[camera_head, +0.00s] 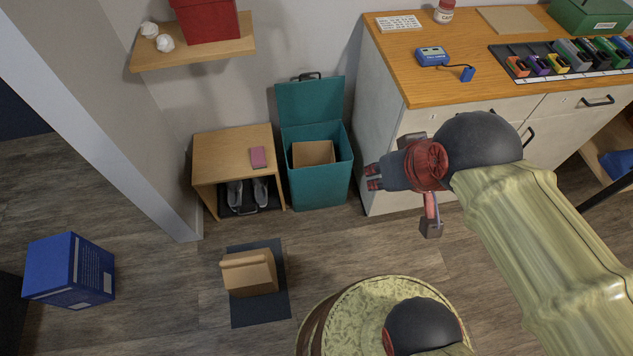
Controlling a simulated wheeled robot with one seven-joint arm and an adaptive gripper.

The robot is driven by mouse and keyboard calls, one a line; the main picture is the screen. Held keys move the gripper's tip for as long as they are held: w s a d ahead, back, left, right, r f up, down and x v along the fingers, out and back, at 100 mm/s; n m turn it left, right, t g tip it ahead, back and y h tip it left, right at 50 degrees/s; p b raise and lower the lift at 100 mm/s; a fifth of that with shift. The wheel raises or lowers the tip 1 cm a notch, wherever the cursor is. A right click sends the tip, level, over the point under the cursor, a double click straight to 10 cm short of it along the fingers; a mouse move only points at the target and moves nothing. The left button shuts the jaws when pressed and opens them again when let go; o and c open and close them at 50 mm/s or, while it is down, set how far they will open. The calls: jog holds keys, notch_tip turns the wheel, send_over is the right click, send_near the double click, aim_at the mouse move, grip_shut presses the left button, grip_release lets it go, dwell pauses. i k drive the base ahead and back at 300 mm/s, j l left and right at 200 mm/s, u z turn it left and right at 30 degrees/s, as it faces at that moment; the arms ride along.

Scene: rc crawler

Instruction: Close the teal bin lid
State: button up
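The teal bin (321,186) stands on the floor against the wall, between a small wooden shelf unit and the white cabinet. Its teal lid (309,101) is open and stands upright at the back, with a dark handle (306,76) on its top edge. A brown cardboard-like box (313,153) shows inside the bin. My gripper (373,177) is in the air just right of the bin, in front of the cabinet, pointing left. Its two fingertips show a small gap with nothing between them. It appears apart from the bin and lid.
The wooden unit (233,154) with shoes inside stands close on the bin's left. The white cabinet (385,110) with a wooden top is on its right. A tan box (250,272) on a dark mat and a blue box (72,270) stand on the floor. Floor before the bin is clear.

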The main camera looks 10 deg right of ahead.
aim_at(314, 100)
jog(key=i+j, duration=0.1)
jog(key=i, duration=0.8)
